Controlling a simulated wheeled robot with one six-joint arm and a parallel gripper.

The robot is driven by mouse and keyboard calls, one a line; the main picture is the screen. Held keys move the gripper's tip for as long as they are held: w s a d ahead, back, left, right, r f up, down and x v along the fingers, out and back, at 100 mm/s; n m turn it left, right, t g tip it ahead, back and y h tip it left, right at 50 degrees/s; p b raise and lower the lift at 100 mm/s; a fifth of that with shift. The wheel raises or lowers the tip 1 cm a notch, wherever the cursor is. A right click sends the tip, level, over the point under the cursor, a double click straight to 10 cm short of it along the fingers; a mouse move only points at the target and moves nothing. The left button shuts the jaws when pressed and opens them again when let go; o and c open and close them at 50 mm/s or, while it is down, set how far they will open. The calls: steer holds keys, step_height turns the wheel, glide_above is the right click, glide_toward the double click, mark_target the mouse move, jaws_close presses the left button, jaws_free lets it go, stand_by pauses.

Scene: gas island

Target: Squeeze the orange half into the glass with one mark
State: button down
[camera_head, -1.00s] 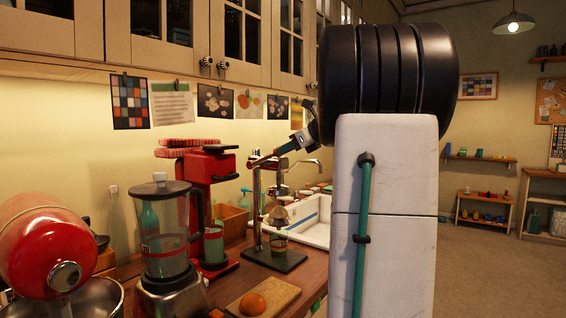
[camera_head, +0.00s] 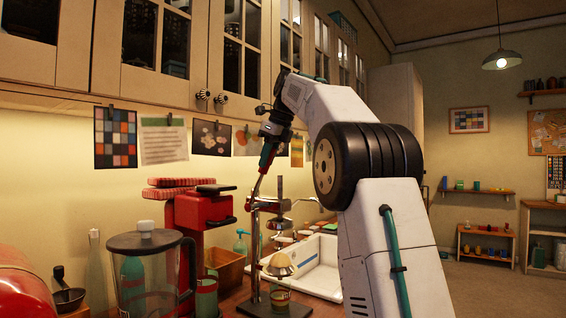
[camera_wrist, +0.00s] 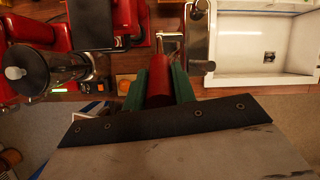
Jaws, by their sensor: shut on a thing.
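My gripper (camera_head: 268,150) is shut on the red handle (camera_head: 265,158) of the citrus press (camera_head: 256,245). In the wrist view, the red handle (camera_wrist: 159,80) sits between the green fingers of my gripper (camera_wrist: 160,78). The lever stands steeply, its handle end up. The press's upper cup (camera_head: 279,223) is above its lower cone (camera_head: 280,266), with a gap between them. I cannot tell whether an orange half lies there. A glass (camera_head: 279,294) stands under the cone; its marks are too small to count. Another glass (camera_head: 207,298) stands in front of the red machine.
A blender (camera_head: 146,275) and a red machine (camera_head: 200,235) stand to the left of the press. A white sink (camera_head: 318,268) lies to the right. The wrist view shows a small orange thing (camera_wrist: 124,84) on the counter. Cabinets (camera_head: 180,45) hang above.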

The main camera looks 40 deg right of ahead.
steer(key=shift+w+a, duration=0.1)
steer(key=shift+w, duration=0.2)
steer(key=c, duration=1.1)
jaws_free()
steer(key=shift+w, duration=0.1)
steer(key=shift+c, duration=0.2)
steer(key=v, duration=0.7)
steer(key=shift+w, duration=0.1)
steer(key=shift+r, duration=0.35)
steer(key=shift+s, duration=0.25)
